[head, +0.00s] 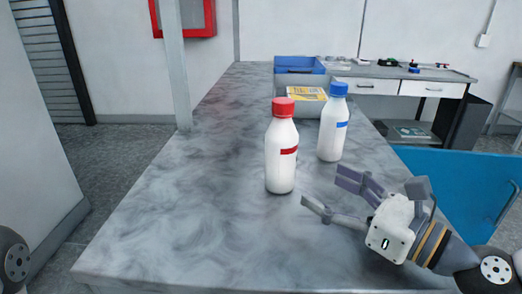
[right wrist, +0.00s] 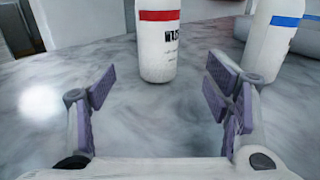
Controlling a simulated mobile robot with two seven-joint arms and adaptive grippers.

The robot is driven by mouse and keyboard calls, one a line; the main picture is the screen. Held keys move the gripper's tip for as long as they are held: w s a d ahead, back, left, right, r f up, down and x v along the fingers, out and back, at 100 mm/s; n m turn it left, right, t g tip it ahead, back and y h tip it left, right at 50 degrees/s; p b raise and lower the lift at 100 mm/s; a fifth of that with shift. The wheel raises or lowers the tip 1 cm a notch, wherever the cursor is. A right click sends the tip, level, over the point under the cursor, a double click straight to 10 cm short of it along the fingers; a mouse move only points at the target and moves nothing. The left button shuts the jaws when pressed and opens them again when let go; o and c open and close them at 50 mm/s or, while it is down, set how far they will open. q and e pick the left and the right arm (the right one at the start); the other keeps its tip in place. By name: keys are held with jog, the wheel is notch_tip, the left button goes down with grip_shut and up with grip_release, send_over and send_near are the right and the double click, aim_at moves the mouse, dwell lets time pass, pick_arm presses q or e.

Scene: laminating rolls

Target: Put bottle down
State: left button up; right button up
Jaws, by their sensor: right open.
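A white bottle with a red cap and red band (head: 282,150) stands upright on the grey marbled table (head: 170,215). A white bottle with a blue cap and blue band (head: 333,125) stands upright behind it to the right. My right gripper (head: 332,195) is open and empty, low over the table in front of the bottles. In the right wrist view the red-banded bottle (right wrist: 158,45) stands beyond the open fingers, not between them. The blue-banded bottle (right wrist: 270,38) is at the upper right there. My left gripper is not seen in the head view.
A grey bin with a yellow item (head: 303,98) and a blue bin (head: 300,65) stand at the table's far end. A blue panel (head: 460,185) is right of the table. A side bench (head: 400,75) holds small items. The table's left side is clear.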

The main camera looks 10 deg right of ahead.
aim_at(292, 165)
jog(key=x, duration=0.1)
jog(key=b+x, duration=0.1)
jog(key=x, duration=0.1)
jog(key=shift+f, duration=0.3)
jog(key=x, duration=0.5)
jog(key=r+x, duration=0.1)
jog(key=x, duration=0.1)
jog(key=shift+w+a+r+p, duration=0.1)
jog(key=shift+w+a+p, duration=0.15)
jog(key=shift+a+p, duration=0.1)
jog(key=shift+w+a, duration=0.15)
jog(key=shift+w, duration=0.2)
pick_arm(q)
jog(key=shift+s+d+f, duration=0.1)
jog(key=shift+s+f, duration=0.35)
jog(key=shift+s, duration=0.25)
pick_arm(e)
grip_shut()
